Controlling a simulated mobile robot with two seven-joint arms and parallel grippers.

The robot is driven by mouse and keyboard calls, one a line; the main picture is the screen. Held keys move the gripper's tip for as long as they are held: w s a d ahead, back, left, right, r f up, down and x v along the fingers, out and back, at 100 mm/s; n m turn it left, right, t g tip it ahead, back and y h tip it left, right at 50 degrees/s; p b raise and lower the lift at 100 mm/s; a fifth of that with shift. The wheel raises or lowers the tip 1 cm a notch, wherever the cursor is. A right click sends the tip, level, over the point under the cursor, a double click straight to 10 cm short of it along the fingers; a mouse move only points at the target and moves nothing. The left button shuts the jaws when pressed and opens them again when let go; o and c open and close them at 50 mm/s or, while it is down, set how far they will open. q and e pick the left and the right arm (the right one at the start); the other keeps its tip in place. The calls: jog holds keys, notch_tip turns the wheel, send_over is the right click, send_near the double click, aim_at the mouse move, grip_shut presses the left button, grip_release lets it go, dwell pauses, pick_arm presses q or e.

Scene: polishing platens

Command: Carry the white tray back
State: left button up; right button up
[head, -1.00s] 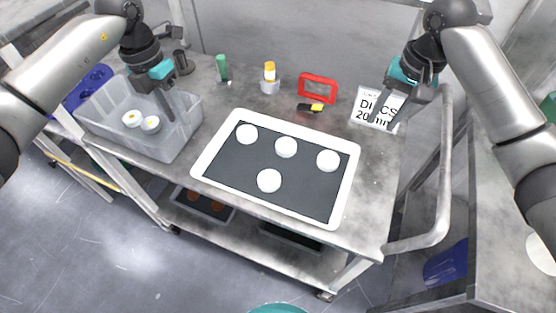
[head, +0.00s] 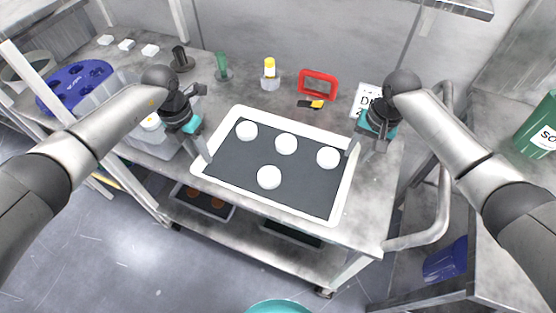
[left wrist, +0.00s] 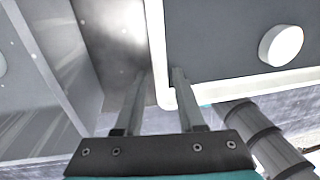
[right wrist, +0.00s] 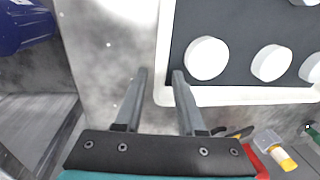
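The white tray (head: 262,206) lies flat on the metal cart top, with a dark mat inside and several white discs (head: 269,178) on it. My left gripper (head: 206,156) is at the tray's left edge. In the left wrist view its two fingers (left wrist: 160,72) are apart, one to each side of the white rim (left wrist: 156,40). My right gripper (head: 355,150) is at the tray's right edge. In the right wrist view its fingers (right wrist: 160,74) are also apart, with the rim (right wrist: 166,40) between them in the picture. I cannot tell finger depth or contact.
A clear bin (head: 150,146) stands left of the tray, partly hidden by my left arm. Behind are a green-topped item (head: 222,65), a yellow-capped bottle (head: 270,72), a red frame (head: 318,84), a yellow-black tool (head: 311,104) and a partly covered sign (head: 367,97).

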pick_arm(q)
jog(key=shift+f, duration=0.45)
pick_arm(e)
jog(key=shift+a+f, duration=0.1)
jog(key=shift+f, duration=0.35)
pick_arm(q)
jog(key=shift+d, duration=0.1)
grip_shut()
pick_arm(e)
grip_shut()
pick_arm(q)
jog(key=shift+r, duration=0.1)
pick_arm(e)
jog(key=shift+w+r, duration=0.1)
